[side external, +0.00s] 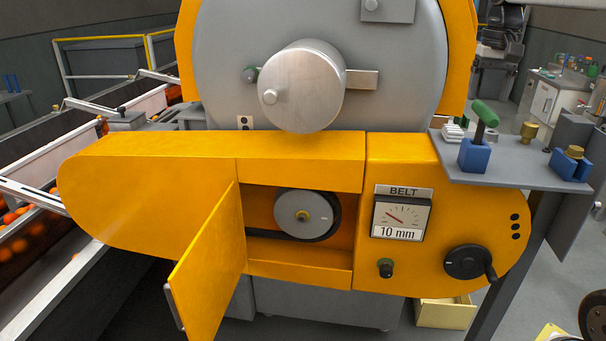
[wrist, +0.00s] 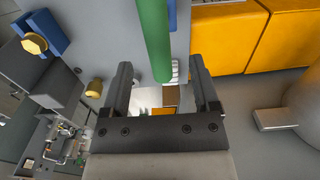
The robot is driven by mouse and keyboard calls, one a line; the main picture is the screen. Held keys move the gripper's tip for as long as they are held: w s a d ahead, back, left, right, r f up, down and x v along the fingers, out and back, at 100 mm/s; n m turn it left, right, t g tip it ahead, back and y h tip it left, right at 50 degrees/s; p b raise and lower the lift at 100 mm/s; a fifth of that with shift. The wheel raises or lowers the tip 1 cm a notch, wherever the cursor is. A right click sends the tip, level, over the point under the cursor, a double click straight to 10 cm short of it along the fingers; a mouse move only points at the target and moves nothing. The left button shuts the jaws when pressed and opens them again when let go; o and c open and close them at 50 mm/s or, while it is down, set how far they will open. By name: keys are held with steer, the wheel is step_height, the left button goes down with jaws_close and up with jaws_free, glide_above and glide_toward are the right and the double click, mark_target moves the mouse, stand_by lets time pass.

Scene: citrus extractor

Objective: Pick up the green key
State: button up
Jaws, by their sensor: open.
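My gripper (wrist: 160,66) is open, one finger on each side of the key in the picture. I cannot tell how far the fingers are from it, and no contact shows.
The grey shelf (side external: 520,176) also holds a brass knob (side external: 529,132) and a second blue block (side external: 571,165) with a brass piece. The yellow belt housing (side external: 150,185) with its open door (side external: 208,270) and a black crank (side external: 468,263) lie left of and below the shelf.

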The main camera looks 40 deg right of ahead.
mark_target(482, 123)
steer(key=shift+f, duration=0.9)
steer(key=shift+f, duration=0.1)
steer(key=shift+s+f, duration=0.2)
steer(key=shift+f, duration=2.3)
jaws_close()
